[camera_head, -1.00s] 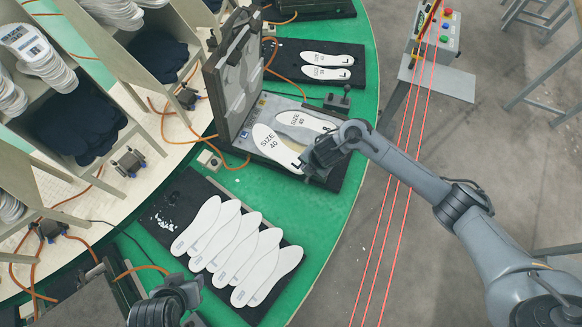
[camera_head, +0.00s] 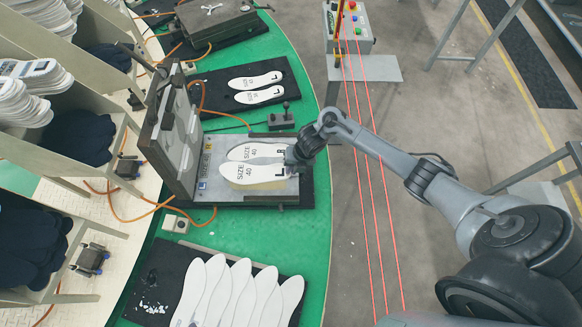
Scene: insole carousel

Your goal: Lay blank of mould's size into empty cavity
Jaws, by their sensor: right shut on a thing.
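The open mould has its lid (camera_head: 170,145) raised on the left and its base (camera_head: 222,198) flat on the turntable. A grey-white insole blank marked SIZE 40 (camera_head: 245,153) lies in the upper cavity. A white blank marked SIZE 40 and L (camera_head: 250,172) is over the lower cavity, whose yellowish surface (camera_head: 265,184) shows along its lower edge. My right gripper (camera_head: 293,160) is shut on the L blank at its right end. I cannot tell whether the blank is fully seated or slightly above the cavity. My left gripper is not in view.
A black mat (camera_head: 150,285) with several overlapping white blanks lies below the mould. Another mat (camera_head: 215,97) with two smaller insoles lies above it. A clamp block (camera_head: 281,120) stands beside the mould. A control box (camera_head: 348,28) stands off the green turntable (camera_head: 315,235).

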